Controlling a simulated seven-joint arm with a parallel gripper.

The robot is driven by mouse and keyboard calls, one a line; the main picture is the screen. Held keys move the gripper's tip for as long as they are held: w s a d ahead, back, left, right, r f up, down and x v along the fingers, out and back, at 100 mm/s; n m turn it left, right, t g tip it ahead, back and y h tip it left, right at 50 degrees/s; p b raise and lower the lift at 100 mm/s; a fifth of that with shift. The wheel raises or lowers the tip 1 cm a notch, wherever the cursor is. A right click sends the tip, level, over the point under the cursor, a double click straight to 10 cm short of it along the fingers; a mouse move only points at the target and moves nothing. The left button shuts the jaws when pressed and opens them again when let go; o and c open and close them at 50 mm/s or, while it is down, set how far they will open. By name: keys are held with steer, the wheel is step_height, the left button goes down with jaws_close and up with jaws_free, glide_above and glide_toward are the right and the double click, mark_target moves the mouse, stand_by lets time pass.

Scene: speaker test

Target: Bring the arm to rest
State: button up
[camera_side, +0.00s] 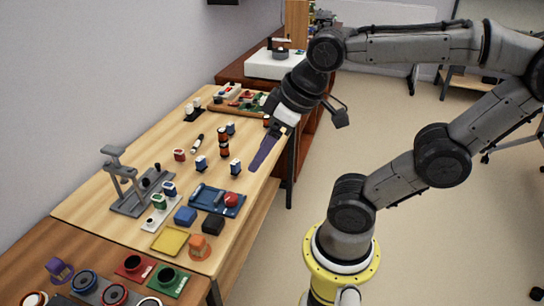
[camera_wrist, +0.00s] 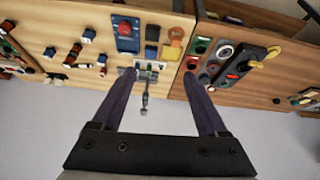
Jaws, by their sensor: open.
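My gripper (camera_side: 262,158) has long dark purple fingers. In the side view it hangs above the right edge of the wooden table (camera_side: 110,193), tilted down to the left. In the wrist view the gripper (camera_wrist: 165,88) shows two fingers spread wide apart with nothing between their pads. Beyond the fingertips the wrist view shows the grey press-like stand (camera_wrist: 146,85) and the table edge. The fingers appear clear of the table's objects, though the exact height is hard to tell.
A grey stand (camera_side: 128,185), a blue tray with a red knob (camera_side: 207,200), a yellow square (camera_side: 168,240) and several small blocks stand on the table. A nearer brown table (camera_side: 20,272) holds coloured parts. A white machine (camera_side: 275,65) stands at the back. Open floor lies right.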

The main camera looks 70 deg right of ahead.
steer(key=shift+s+a+f+m, duration=0.1)
steer(key=shift+s+f+m, duration=0.2)
steer(key=shift+s+f, duration=0.55)
